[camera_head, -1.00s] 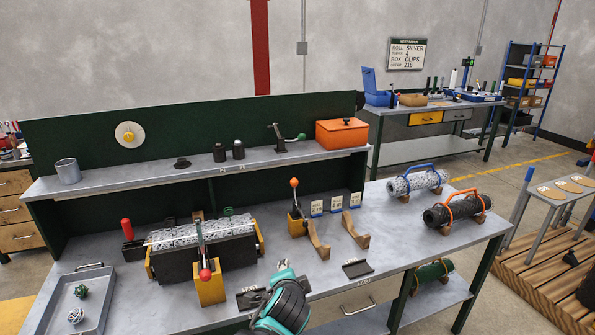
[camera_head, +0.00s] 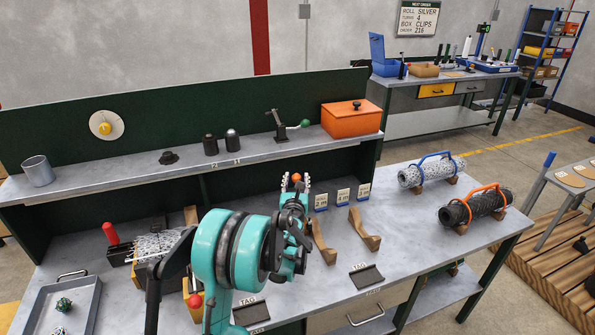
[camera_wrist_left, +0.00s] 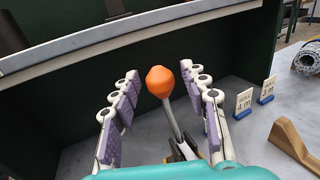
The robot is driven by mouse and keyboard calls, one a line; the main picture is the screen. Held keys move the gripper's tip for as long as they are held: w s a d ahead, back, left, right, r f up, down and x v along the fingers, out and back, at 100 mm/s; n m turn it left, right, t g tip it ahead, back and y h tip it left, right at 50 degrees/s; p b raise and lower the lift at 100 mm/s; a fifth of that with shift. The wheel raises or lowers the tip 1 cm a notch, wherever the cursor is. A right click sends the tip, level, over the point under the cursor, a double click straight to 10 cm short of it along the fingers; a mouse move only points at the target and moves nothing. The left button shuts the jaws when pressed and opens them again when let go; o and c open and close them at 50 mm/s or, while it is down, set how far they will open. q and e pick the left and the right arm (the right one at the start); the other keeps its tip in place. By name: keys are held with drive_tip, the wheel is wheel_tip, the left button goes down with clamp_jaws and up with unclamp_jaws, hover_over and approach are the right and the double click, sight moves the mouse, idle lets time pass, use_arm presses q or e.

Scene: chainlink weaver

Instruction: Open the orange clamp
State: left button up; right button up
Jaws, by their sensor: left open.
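The orange clamp is a lever with an orange knob (camera_head: 296,177); in the left wrist view the knob (camera_wrist_left: 161,82) tops a grey shaft (camera_wrist_left: 174,122) rising from a base with yellow parts. My left gripper (camera_head: 295,184) is open around the knob. In the left wrist view its two purple-padded fingers stand either side of the knob with gaps, so no contact shows. My teal left arm hides most of the clamp base in the head view. My right gripper is not in view.
Number cards (camera_head: 343,196) and wooden cradles (camera_head: 324,242) stand just right of the clamp. A red-handled clamp (camera_head: 111,233) and a roll (camera_head: 160,245) are at left. The shelf (camera_head: 200,165) runs behind. An orange box (camera_head: 351,119) sits on it.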

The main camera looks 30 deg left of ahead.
use_arm(q)
drive_tip(key=shift+b+x, duration=0.45)
drive_tip(key=shift+x, duration=2.15)
drive_tip(key=shift+c, duration=0.3)
clamp_jaws()
